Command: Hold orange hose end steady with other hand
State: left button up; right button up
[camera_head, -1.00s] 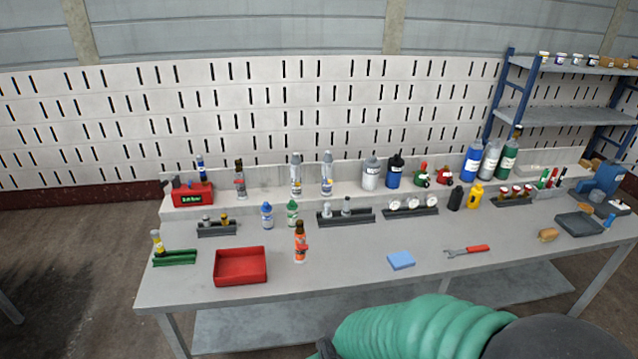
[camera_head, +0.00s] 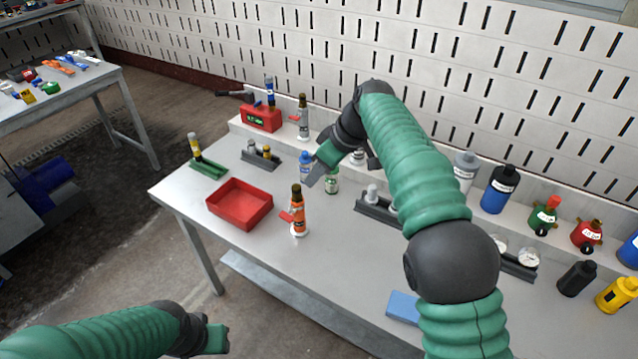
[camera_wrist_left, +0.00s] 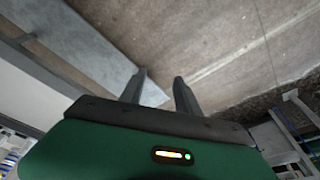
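No hose end can be made out. The orange item I see is an upright orange bottle (camera_head: 299,216) with a dark cap and a red part at its side, on the workbench right of the red tray. My right gripper (camera_head: 314,178) is above and slightly right of the bottle in the head view, apparently apart from it; its finger opening is not clear. My left gripper (camera_head: 216,338) is low at the lower left, in front of the bench and away from the bottle. In the left wrist view its two fingers (camera_wrist_left: 160,88) are apart with nothing between them, over the floor.
The red tray (camera_head: 240,205) is empty. A blue bottle (camera_head: 305,164) and a green bottle (camera_head: 332,181) stand close behind the orange one. A blue sponge (camera_head: 403,307) lies near the front edge. Bare bench top (camera_head: 270,262) lies in front of the orange bottle.

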pick_arm(q)
jog(key=o, duration=0.4)
jog(key=w+a, duration=0.1)
jog(key=w, duration=0.1)
jog(key=w+a+f+m+t, duration=0.1)
jog(key=w, duration=0.2)
jog(key=w+t, duration=0.1)
jog(key=w, duration=0.1)
jog(key=shift+w+a+f+m, duration=0.15)
jog(key=shift+a+f+m, duration=0.15)
jog(key=shift+a, duration=0.1)
jog(key=shift+c, duration=0.2)
jog(key=m+t+h, duration=0.7)
jog(key=t+h, duration=0.2)
jog(key=h, duration=0.3)
send_near(293, 214)
jog(key=x, duration=1.1)
jog(key=shift+w+d+r, duration=0.15)
jog(key=shift+w+d, duration=0.1)
jog(key=shift+d, duration=0.1)
jog(key=shift+c, duration=0.3)
grip_shut()
